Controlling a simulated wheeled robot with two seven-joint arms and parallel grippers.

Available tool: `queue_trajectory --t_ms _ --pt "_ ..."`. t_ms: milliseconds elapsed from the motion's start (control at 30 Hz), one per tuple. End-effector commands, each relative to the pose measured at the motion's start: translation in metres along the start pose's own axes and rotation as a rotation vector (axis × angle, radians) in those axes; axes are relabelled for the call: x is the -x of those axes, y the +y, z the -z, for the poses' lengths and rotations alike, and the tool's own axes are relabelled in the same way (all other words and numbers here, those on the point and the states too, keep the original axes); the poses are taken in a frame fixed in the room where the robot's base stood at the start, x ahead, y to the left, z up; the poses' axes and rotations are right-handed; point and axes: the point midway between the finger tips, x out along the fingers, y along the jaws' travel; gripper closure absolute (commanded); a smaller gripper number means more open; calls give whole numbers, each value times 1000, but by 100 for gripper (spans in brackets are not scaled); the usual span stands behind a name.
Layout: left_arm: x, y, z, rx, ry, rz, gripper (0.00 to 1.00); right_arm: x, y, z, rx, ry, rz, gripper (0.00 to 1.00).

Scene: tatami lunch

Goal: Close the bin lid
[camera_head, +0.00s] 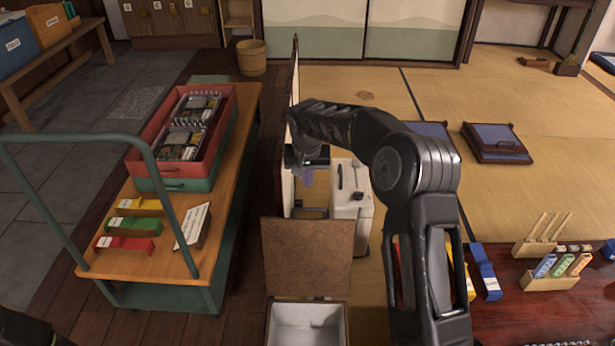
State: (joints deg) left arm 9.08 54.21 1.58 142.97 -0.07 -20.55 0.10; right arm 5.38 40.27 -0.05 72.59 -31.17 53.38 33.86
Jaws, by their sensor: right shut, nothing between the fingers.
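The bin (306,327) is at the bottom middle, with a pale, empty-looking interior, cut off by the lower picture edge. Its brown wooden lid (307,257) stands upright at the far side of the bin, so the bin is open. My right arm comes in from the lower right, reaches past the lid and bends left. My right gripper (307,170) is shut and empty, beyond the lid and above its top edge, apart from it in the picture. Its fingertips are small and partly dark. My left gripper is not in view.
A tall thin wooden panel (295,120) stands close left of the right gripper. A white container (350,205) stands just right of it. A wooden cart (165,255) with a green rail and red crate (228,115) is at left. A dark low table (560,310) is at right.

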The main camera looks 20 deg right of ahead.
Motion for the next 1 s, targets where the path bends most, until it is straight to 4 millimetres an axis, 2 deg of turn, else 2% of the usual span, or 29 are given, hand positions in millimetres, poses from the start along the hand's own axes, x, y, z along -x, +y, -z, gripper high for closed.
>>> queue_trajectory --t_ms 33,267,367,600,1000 --pt "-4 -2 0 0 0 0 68 -14 1 -1 -2 -3 -1 100" --pt "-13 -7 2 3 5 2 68 -63 0 -2 -1 -3 -1 100" --pt "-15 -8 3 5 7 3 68 -54 0 -14 2 1 0 100" --pt "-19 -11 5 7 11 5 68 -47 1 -35 1 0 -1 100" --pt "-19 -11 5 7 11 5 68 -45 0 -38 0 0 0 100"
